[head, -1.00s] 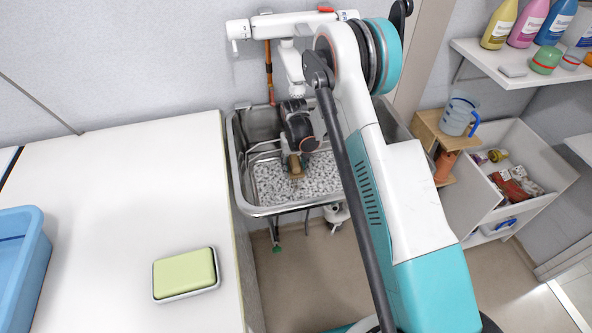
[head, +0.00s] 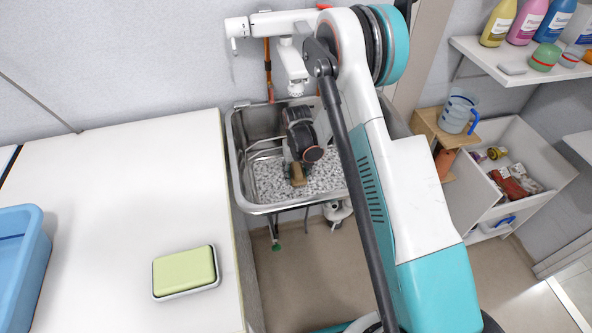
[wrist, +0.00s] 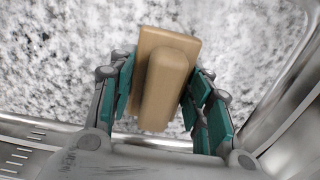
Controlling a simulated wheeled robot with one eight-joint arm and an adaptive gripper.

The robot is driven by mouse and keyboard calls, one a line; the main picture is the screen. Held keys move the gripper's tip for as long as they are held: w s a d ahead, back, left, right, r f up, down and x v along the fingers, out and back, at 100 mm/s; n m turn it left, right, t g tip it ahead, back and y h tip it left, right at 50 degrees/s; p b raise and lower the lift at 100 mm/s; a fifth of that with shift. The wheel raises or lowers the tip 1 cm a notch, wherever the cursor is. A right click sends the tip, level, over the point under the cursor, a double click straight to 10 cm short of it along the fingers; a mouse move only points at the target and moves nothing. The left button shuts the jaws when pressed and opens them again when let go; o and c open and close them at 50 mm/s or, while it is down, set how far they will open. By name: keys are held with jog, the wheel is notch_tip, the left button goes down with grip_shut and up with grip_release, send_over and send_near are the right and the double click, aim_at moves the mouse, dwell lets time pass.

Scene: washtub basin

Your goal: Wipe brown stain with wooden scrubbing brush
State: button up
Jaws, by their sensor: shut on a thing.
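The wooden scrubbing brush (wrist: 167,75) is a light brown block with a raised rounded handle. My gripper (wrist: 160,92) is shut on it, with teal finger pads on both sides. In the head view the brush (head: 298,176) is low inside the metal washtub basin (head: 241,183), near the middle. The wrist view shows it above the speckled basin floor (wrist: 60,45); I cannot tell whether its hidden underside touches the floor. I cannot make out a brown stain in either view; the brush and my arm cover part of the floor.
The basin's raised metal walls surround my gripper, and its rim (wrist: 290,100) shows close by in the wrist view. A faucet (head: 292,70) hangs above the basin.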

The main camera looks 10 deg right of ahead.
aim_at(301, 193)
jog(key=shift+o, duration=0.2)
jog(key=shift+s+f, duration=0.1)
jog(key=shift+s, duration=3.1)
jog(key=shift+c, duration=0.2)
jog(key=shift+r+p, duration=1.35)
jog(key=shift+r, duration=1.7)
jog(key=shift+r, duration=0.1)
jog(key=shift+w+r+p, duration=0.15)
jog(key=shift+r+p, duration=0.45)
jog(key=shift+r, duration=0.8)
